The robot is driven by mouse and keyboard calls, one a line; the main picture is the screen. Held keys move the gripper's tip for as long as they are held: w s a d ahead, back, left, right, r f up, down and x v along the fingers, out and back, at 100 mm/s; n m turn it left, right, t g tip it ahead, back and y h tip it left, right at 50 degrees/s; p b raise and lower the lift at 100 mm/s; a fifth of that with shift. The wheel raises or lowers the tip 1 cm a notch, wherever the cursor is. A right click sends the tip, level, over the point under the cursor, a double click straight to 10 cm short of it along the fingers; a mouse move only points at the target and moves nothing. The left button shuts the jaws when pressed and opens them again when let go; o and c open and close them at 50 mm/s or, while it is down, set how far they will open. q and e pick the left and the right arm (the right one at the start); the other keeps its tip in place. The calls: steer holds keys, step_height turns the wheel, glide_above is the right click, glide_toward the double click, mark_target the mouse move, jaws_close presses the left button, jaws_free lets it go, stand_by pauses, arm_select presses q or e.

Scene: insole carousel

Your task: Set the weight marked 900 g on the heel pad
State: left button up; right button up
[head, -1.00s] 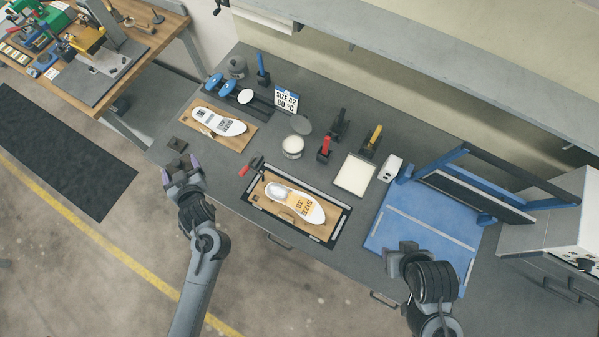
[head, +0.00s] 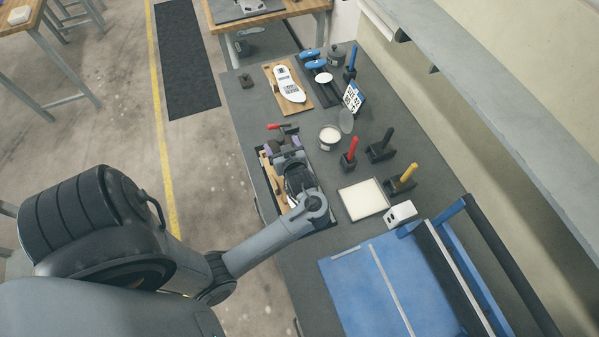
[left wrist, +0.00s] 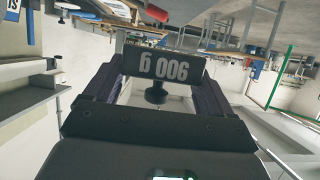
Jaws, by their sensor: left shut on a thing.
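The weight marked 900 g (left wrist: 163,66) is a dark block with pale lettering, upside down in the left wrist view. Its dark knob and stem sit between the fingers of my left gripper (head: 282,145), which is shut on it. In the head view the gripper is over the wooden board (head: 267,175) at the table's front edge. Gripper and arm cover most of that board and its insole, so the heel pad is hidden. I cannot tell the weight's height above the board. My right gripper is not in view.
A red-handled tool (head: 283,127) lies just beyond the gripper. A white round pot (head: 329,136), a red-handled stamp (head: 350,155) and a pale tray (head: 364,200) stand to the right.

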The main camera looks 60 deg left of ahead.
arm_select(q)
steer(key=shift+w+a+f+b, duration=0.15)
steer(key=shift+w+a+b, duration=0.3)
steer(key=shift+w, duration=0.15)
steer(key=f, duration=0.2)
steer(key=shift+w+d+f, duration=0.15)
steer(key=shift+w+f, duration=0.05)
steer(key=shift+f, duration=0.1)
steer(key=shift+f+b, duration=0.55)
steer(key=shift+f, duration=1.9)
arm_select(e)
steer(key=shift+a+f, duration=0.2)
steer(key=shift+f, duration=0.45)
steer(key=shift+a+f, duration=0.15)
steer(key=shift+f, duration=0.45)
arm_select(q)
steer(key=shift+f, duration=0.1)
steer(key=shift+f, duration=0.35)
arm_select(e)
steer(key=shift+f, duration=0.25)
arm_select(q)
steer(key=shift+f+b, duration=0.2)
steer(key=shift+b, duration=0.2)
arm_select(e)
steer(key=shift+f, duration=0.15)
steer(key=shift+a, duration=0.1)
